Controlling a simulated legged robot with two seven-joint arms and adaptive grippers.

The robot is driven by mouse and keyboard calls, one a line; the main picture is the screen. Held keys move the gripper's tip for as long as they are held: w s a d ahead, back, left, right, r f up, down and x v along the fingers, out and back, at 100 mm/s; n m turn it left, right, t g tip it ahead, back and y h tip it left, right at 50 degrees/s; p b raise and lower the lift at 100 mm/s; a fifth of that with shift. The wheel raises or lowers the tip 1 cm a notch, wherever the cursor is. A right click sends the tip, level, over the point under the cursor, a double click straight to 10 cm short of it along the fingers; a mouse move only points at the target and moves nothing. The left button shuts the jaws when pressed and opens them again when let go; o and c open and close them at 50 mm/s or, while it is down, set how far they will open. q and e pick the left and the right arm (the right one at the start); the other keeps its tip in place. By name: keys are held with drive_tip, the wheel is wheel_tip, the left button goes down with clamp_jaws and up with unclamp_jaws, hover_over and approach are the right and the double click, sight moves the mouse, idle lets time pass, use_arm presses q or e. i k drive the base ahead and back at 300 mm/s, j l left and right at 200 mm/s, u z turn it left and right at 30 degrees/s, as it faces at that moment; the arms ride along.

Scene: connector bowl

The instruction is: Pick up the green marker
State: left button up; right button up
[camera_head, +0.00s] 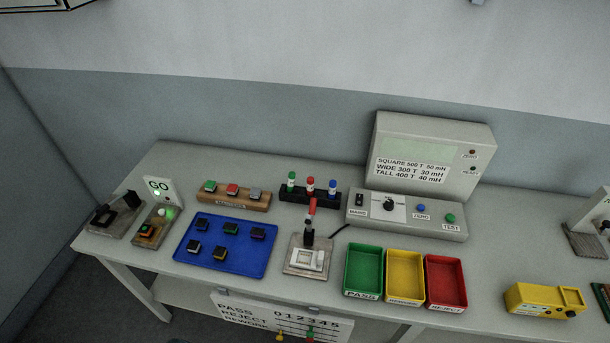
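The green marker (291,181) stands upright in the left slot of a black marker holder (296,197) at the back middle of the table. A red marker (310,185) and a blue marker (332,187) stand in the same holder to its right. The green marker's lower end is hidden in the holder. Neither of my grippers is in the head view.
A red-handled clamp fixture (308,255) stands in front of the holder. A wooden block with coloured pieces (234,199) is to its left, and a grey test meter (410,213) is to its right. Blue tray (225,262) and green bin (363,270) lie nearer the front.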

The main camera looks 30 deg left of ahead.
sight(292, 174)
drive_tip(key=j+u, duration=0.1)
drive_tip(key=u, duration=0.65)
drive_tip(key=j+u, duration=0.15)
drive_tip(key=u, duration=0.25)
